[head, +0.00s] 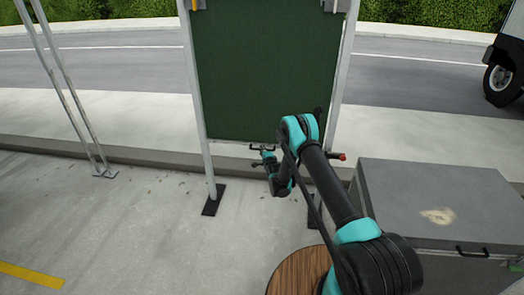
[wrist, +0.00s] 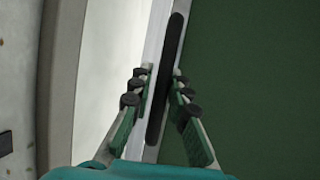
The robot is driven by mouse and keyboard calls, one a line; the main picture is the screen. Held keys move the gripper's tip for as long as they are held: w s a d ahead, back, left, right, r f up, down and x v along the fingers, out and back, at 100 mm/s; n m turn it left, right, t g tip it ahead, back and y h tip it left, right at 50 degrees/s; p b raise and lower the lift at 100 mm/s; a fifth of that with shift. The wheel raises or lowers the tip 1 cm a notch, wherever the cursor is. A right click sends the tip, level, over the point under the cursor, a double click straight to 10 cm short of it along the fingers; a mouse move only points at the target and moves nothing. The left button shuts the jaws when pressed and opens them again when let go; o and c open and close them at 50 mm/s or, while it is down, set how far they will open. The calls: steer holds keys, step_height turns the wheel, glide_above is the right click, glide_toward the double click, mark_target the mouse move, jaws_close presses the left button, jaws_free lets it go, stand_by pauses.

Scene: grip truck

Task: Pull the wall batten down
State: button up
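A dark green panel (head: 265,70) hangs between two pale posts in the head view. A pale batten (head: 228,149) runs along its lower edge, with a black handle (head: 264,148) near the middle. My gripper (head: 262,162) is just below and in front of this handle. In the wrist view, my gripper (wrist: 160,88) has its fingers apart, one set on each side of the long black handle (wrist: 168,70). The pale batten (wrist: 155,50) lies behind it, beside the green panel. Small gaps seem to show between fingers and handle; contact is hard to tell.
A grey chest (head: 440,200) stands at the right. A round wooden top (head: 300,272) is at the bottom, close to my arm. The posts have black feet (head: 213,200). Open concrete lies to the left. A vehicle wheel (head: 500,82) shows at the far right.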

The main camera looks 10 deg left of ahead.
steer(key=o, duration=0.4)
steer(key=shift+f, duration=0.1)
step_height(320, 180, up, 10)
steer(key=shift+r, duration=0.1)
stand_by(0.4)
